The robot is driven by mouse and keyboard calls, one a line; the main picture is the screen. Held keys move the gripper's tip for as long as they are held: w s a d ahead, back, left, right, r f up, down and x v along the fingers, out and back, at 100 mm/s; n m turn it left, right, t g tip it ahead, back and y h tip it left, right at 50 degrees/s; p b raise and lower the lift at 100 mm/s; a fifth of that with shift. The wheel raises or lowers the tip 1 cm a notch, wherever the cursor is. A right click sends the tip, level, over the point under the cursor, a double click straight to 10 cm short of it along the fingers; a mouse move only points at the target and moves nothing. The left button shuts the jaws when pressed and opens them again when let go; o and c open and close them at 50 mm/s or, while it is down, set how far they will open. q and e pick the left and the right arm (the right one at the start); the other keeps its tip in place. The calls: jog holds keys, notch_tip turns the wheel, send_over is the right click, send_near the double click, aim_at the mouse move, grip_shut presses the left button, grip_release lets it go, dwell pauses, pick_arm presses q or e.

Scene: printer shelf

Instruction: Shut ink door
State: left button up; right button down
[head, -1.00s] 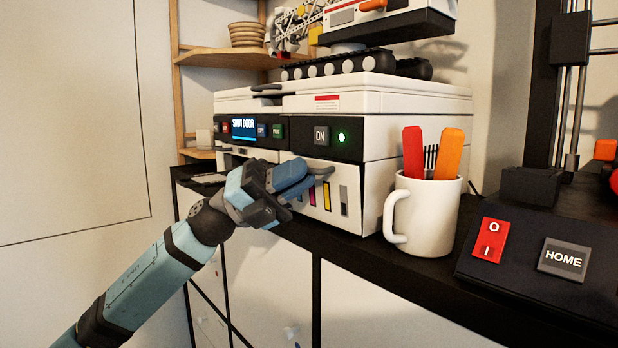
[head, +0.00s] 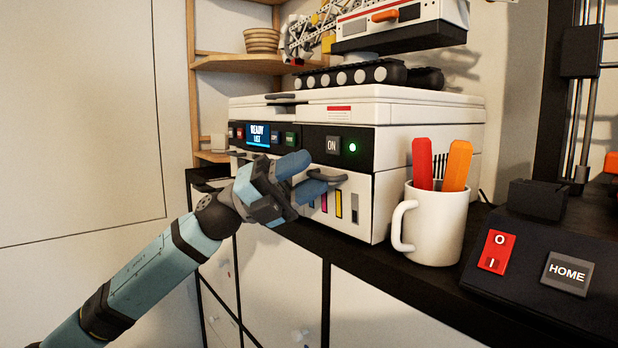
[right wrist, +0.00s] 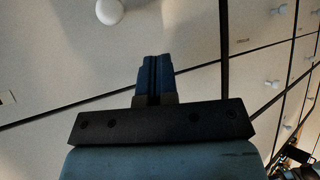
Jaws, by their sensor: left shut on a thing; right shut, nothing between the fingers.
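The white printer (head: 430,140) stands on the black-topped cabinet. Its ink door (head: 362,200) is the lower right front panel with coloured ink stripes. The door looks upright and about flush with the body. My left gripper (head: 314,176) is at the door's upper edge, shut on the dark handle (head: 336,179); its fingers hide part of the handle and the door's left side. The printer's display (head: 258,135) reads READY. My right gripper (right wrist: 157,70) shows in the right wrist view, shut and empty, in front of white cabinet fronts.
A white mug (head: 437,222) with red and orange tools stands just right of the printer. A black machine base with a red switch (head: 497,251) and a HOME button (head: 567,273) is further right. White cabinet doors (head: 400,310) lie below the top.

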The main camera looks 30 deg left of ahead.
pick_arm(q)
jog(key=shift+w+f, duration=0.1)
jog(key=shift+w, duration=0.1)
jog(key=shift+f, duration=0.1)
jog(key=s+a+b, duration=0.4)
jog(key=a+b, duration=0.2)
jog(key=a, duration=0.6)
jog(key=shift+a+f, duration=0.15)
jog(key=shift+a, duration=0.05)
jog(key=shift+f, duration=0.1)
